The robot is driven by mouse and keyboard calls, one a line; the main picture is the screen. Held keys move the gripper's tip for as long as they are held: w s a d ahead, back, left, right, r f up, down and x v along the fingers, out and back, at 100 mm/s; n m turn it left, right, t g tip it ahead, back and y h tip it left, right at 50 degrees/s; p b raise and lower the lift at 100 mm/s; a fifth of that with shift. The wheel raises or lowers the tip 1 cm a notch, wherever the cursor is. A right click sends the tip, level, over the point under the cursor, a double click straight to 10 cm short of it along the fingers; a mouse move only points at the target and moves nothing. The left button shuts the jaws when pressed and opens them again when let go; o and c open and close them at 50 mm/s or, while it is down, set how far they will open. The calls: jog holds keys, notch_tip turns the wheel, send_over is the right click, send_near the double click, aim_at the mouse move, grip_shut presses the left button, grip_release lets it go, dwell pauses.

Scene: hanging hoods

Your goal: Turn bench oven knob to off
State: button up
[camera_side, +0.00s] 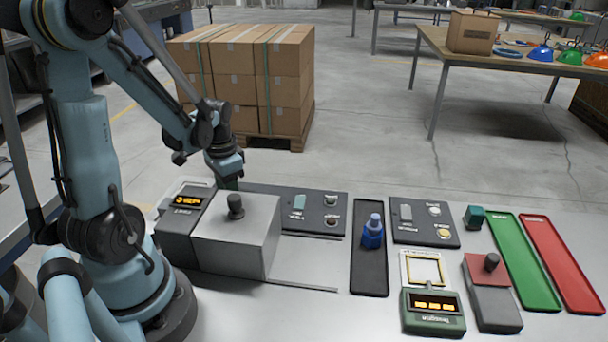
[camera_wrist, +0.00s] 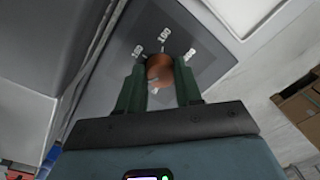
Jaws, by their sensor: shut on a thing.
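The bench oven knob (camera_wrist: 160,68) is a round orange-brown knob on a dark grey panel (camera_wrist: 205,55) with white number marks around it. In the wrist view, my gripper (camera_wrist: 160,85) has its two green fingers on either side of the knob and is shut on it. In the side view, my gripper (camera_side: 228,183) reaches down behind a grey box (camera_side: 237,235) that seems to be the oven, with an orange-lit display (camera_side: 187,201) at its left. The knob is hidden there. Which mark the knob points to cannot be told.
Dark switch panels (camera_side: 310,210), a tray (camera_side: 369,275) with a blue bottle (camera_side: 373,232), a green instrument (camera_side: 433,312), and green (camera_side: 523,260) and red (camera_side: 562,262) trays lie to the right.

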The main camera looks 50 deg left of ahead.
jog(key=n, duration=0.6)
jog(key=shift+w, duration=0.1)
jog(key=n, duration=0.6)
jog(key=shift+g, duration=0.3)
dwell(0.3)
jog(key=o, duration=1)
jog(key=shift+o, duration=0.2)
notch_tip(320, 180, up, 12)
jog(key=shift+w, duration=0.3)
jog(key=shift+d, duration=0.1)
